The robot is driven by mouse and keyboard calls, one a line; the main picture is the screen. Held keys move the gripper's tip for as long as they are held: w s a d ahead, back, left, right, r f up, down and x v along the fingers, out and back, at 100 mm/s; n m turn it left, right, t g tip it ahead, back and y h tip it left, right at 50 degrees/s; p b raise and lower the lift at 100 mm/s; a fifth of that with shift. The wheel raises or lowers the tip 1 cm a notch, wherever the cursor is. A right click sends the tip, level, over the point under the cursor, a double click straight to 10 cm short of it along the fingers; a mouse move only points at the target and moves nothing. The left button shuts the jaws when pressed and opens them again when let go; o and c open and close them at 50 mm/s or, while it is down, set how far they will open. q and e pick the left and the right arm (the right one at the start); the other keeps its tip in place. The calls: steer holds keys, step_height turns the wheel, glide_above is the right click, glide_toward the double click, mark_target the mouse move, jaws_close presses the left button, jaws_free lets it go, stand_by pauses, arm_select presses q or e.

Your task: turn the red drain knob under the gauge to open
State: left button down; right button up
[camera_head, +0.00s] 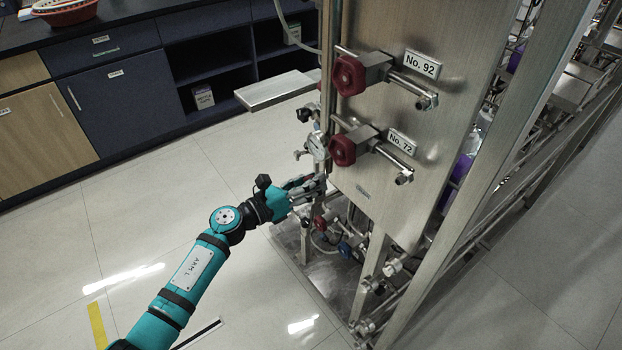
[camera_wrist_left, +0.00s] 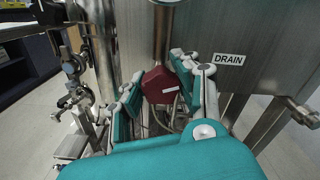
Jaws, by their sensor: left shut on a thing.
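The red drain knob (camera_wrist_left: 158,86) shows in the left wrist view, below a vertical metal pipe and left of a "DRAIN" label (camera_wrist_left: 229,60). It has a short pale mark that lies nearly level, slightly tilted. My left gripper (camera_head: 318,187) has its fingers on both sides of the knob and is shut on it; it also shows in the wrist view (camera_wrist_left: 157,92). In the head view the gripper is just below the round gauge (camera_head: 317,146), and I cannot make out the held knob there. My right gripper is not in view.
Two larger red knobs, by the "No. 92" (camera_head: 421,64) and "No. 72" (camera_head: 401,142) labels, stick out above. A small red knob (camera_head: 320,223) and a blue one (camera_head: 345,249) sit lower. A metal shelf (camera_head: 277,91) juts left. The floor at left is clear.

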arm_select(q)
steer(key=n+p, duration=0.1)
steer(key=n, duration=0.3)
steer(key=shift+n+p, duration=0.3)
steer(key=shift+n, duration=0.1)
steer(key=n+p, duration=0.1)
steer(key=n, duration=0.3)
steer(key=shift+n+p, duration=0.3)
steer(key=shift+p, duration=0.05)
steer(key=n+p, duration=0.1)
steer(key=n, duration=0.3)
steer(key=shift+w+a+p, duration=0.1)
steer(key=shift+p, duration=0.25)
steer(key=shift+f+n+p, duration=0.15)
steer(key=shift+n+p, duration=0.5)
steer(key=shift+n, duration=1.75)
steer(key=c, duration=0.9)
jaws_free()
steer(key=v, duration=1.2)
